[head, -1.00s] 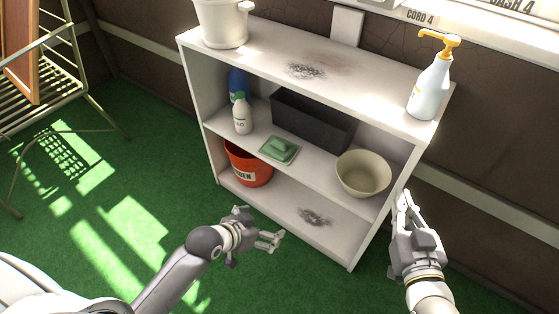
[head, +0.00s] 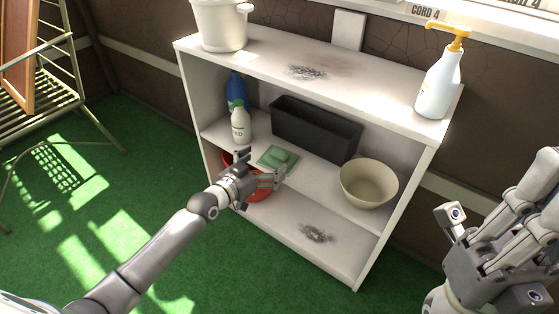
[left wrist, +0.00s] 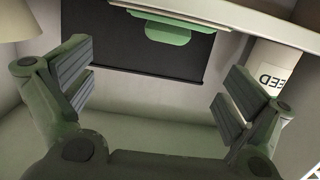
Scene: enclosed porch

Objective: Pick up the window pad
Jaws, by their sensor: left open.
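The window pad is a green pad with a raised grip (head: 280,157), lying on the middle shelf near its front edge. In the left wrist view the green pad (left wrist: 168,31) shows at the top, beyond the gap between my fingers. My left gripper (head: 262,172) is open and empty, just in front of the shelf edge and close to the pad, not visibly touching it. Its spread fingers show in the left wrist view (left wrist: 158,88). My right gripper (head: 515,215) is large at the right edge, away from the pad; its jaw state is unclear.
The white shelf unit (head: 345,255) also holds a dark box (head: 315,128) behind the pad, a beige bowl (head: 368,183) to its right and a white bottle (head: 240,126) to its left. A red bucket (head: 258,192) below is partly hidden by my left gripper. Green floor lies in front.

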